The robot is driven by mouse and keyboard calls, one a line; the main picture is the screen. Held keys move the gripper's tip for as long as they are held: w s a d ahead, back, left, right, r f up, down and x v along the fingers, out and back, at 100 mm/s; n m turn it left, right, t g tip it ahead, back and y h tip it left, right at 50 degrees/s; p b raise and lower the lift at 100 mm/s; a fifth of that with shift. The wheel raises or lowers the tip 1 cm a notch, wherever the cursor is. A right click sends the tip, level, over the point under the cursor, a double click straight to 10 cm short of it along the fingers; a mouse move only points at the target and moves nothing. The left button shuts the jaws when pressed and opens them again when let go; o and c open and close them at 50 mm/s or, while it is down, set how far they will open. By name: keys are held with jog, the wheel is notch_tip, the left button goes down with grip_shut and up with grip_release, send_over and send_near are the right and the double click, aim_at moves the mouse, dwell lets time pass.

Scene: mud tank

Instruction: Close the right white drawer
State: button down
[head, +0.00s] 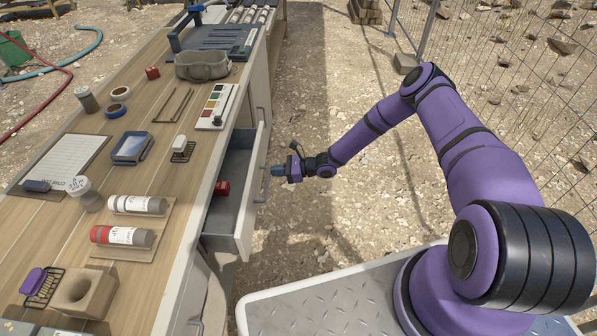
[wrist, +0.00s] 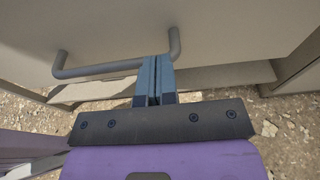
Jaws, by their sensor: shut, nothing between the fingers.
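The white drawer (head: 248,210) stands pulled out from the side of the wooden-topped workbench in the head view. A small red thing (head: 221,188) lies inside it. My gripper (head: 276,170) is just outside the drawer's front, on its right, with the fingers pointing at it. In the wrist view the blue fingers (wrist: 156,72) are shut together with nothing between them. They are at the grey bar handle (wrist: 105,69) on the drawer front (wrist: 120,30), towards its right end. I cannot tell whether the fingertips touch the front.
The bench top (head: 150,190) holds labelled core tubes (head: 137,205), a clipboard (head: 62,165), a grey bowl (head: 203,66) and several small items. A wire fence (head: 530,70) runs along the right. The gravel ground (head: 300,220) beside the drawer is clear.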

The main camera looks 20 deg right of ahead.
jog(key=x, duration=0.3)
jog(key=r+x, duration=0.1)
jog(key=x, duration=0.3)
jog(key=r+x, duration=0.1)
jog(key=x, duration=0.2)
jog(key=shift+w+a, duration=0.25)
jog(key=shift+a, duration=0.25)
jog(key=shift+w+a+r, duration=0.1)
jog(key=shift+a, duration=0.2)
jog(key=shift+a+r, duration=0.15)
jog(key=shift+d, duration=0.25)
jog(key=v, duration=1.4)
